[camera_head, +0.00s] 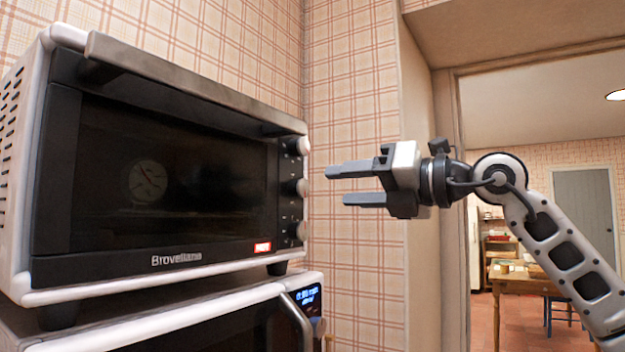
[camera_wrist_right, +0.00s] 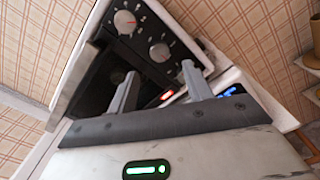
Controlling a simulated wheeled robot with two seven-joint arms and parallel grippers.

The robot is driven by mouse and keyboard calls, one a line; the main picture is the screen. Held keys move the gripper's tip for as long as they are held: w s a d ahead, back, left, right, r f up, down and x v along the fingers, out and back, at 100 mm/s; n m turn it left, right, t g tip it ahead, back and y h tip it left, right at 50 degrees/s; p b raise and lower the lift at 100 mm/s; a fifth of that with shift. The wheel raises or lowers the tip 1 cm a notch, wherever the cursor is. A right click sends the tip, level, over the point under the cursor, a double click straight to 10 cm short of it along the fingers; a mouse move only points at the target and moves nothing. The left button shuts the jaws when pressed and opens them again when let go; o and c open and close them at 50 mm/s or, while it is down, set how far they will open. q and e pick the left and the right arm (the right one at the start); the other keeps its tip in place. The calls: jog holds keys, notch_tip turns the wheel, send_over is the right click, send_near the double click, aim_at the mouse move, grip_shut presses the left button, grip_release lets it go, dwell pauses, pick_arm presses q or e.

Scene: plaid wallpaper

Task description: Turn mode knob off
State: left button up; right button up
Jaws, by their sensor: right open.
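The toaster oven (camera_head: 160,165) is black and white, with a dark glass door and three round knobs in a column on its right edge: a top knob (camera_head: 299,146), a middle knob (camera_head: 299,188) and a bottom knob (camera_head: 300,231). I cannot tell which is the mode knob. My right gripper (camera_head: 337,186) is open and empty, to the right of the middle knob and apart from it. My left gripper is not in view.
The oven stands on a second white appliance (camera_head: 170,320) with a lit blue display (camera_head: 307,296) and a handle (camera_head: 298,322). A plaid wall (camera_head: 350,110) is behind. A doorway at right opens on a room with a wooden table (camera_head: 520,283).

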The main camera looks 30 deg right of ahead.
aim_at(305, 188)
jog(key=p+x, duration=0.1)
jog(key=x, duration=0.6)
jog(key=c, duration=1)
